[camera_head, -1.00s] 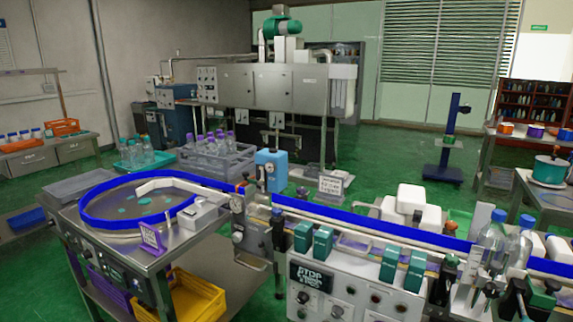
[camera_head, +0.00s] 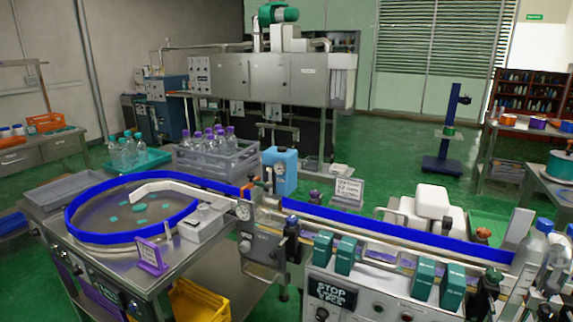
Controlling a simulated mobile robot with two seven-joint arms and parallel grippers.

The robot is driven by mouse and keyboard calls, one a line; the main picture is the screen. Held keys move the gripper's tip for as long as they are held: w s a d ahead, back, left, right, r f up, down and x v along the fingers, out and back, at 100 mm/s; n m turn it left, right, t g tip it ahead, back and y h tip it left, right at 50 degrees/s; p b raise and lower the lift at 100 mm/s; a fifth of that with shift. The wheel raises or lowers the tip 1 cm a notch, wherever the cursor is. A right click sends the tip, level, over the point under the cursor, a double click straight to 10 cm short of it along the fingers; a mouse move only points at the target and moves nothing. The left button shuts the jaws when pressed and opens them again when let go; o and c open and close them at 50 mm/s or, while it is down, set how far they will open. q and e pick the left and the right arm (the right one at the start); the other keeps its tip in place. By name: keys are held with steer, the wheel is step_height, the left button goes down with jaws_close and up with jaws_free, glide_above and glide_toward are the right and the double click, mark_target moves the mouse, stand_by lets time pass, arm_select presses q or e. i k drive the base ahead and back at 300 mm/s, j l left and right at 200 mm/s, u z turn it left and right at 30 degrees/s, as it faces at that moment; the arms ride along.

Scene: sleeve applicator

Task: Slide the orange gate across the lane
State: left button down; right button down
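A small orange piece (camera_head: 246,192), which may be the orange gate, shows where the round table meets the lane. It is too small to tell whether it lies across the lane. The lane (camera_head: 400,243), edged by a blue rail, runs from there to the lower right. Clear bottles (camera_head: 533,250) stand at its right end. The round table (camera_head: 115,222) has a blue rim and several teal pieces on it. Neither of my grippers is in view.
A blue box-shaped unit (camera_head: 279,172) stands behind the junction. Teal blocks (camera_head: 424,280) line the lane's front side above a stop panel (camera_head: 332,294). A grey crate of bottles (camera_head: 215,160) stands behind the round table. Green floor (camera_head: 375,155) is open beyond the lane.

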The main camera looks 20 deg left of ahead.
mark_target(249, 175)
steer(key=i+j+z, duration=0.15)
steer(key=j+z, duration=0.15)
steer(key=i+j+z, duration=0.1)
steer(key=j+z, duration=0.25)
steer(key=j, duration=0.15)
steer(key=j+z, duration=0.3)
steer(key=j, duration=0.15)
